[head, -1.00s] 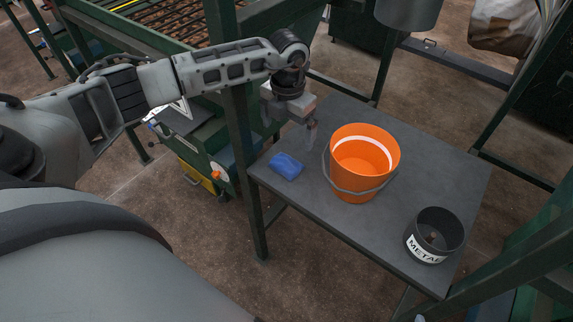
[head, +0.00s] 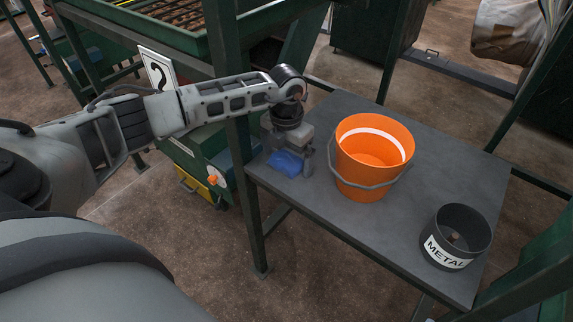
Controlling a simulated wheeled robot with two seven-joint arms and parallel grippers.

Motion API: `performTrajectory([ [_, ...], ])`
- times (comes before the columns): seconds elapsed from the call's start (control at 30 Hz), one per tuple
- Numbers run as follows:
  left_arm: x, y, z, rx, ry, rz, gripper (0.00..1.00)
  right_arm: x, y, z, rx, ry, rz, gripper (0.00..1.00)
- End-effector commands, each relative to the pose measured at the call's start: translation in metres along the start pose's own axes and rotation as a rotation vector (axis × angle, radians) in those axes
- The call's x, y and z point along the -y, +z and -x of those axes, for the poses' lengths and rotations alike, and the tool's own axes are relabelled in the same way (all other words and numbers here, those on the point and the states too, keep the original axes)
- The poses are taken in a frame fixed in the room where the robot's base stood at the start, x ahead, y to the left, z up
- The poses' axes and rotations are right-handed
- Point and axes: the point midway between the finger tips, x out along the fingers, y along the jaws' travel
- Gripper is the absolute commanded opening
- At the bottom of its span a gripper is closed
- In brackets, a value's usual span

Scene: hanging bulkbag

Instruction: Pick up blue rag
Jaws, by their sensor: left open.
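The blue rag (head: 285,163) lies on the grey table near its left corner, a small folded patch of cloth. My left gripper (head: 288,160) points down right over the rag, with its fingers low around or beside it. The fingers are open, and one finger shows to the right of the rag. The gripper body hides the far part of the rag, and I cannot tell whether the fingers touch it. My right gripper is not in view.
An orange bucket (head: 362,185) with a wire handle stands just right of my left gripper. A dark round bin labelled METAL (head: 440,252) stands at the table's right front. The grey table (head: 345,220) is otherwise bare. A green post (head: 240,150) rises close to its left edge.

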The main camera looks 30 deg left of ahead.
Motion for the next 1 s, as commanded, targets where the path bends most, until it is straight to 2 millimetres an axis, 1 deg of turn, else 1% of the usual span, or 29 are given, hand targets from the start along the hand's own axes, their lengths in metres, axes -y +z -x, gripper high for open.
performTrajectory([
  [0.1, 0.000, 0.000, 0.002, 0.001, 0.000, 0.000, 1.00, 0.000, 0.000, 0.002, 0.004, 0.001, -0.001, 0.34],
  [0.17, 0.000, 0.000, 0.002, 0.001, 0.000, 0.000, 0.83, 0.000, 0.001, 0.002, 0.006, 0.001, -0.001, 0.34],
  [0.2, 0.000, 0.000, 0.002, 0.001, 0.000, 0.000, 0.72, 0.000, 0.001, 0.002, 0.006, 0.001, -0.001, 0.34],
  [0.27, 0.000, 0.000, 0.002, 0.001, 0.000, 0.000, 0.56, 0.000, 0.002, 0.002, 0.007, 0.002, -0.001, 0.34],
  [0.57, 0.000, 0.000, 0.002, 0.001, 0.000, 0.000, 0.56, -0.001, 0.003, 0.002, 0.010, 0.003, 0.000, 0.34],
  [0.67, 0.000, 0.001, 0.006, 0.003, 0.000, -0.001, 0.56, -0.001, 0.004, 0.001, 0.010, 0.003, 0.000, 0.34],
  [0.77, -0.001, 0.001, 0.013, 0.003, 0.001, 0.000, 0.56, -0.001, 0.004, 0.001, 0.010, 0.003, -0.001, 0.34],
  [0.9, 0.000, 0.001, 0.033, 0.005, 0.000, -0.001, 0.56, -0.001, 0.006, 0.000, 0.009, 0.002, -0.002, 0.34],
  [1.0, 0.001, -0.013, 0.050, 0.003, 0.002, -0.003, 0.56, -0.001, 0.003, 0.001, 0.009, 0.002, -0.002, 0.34],
])
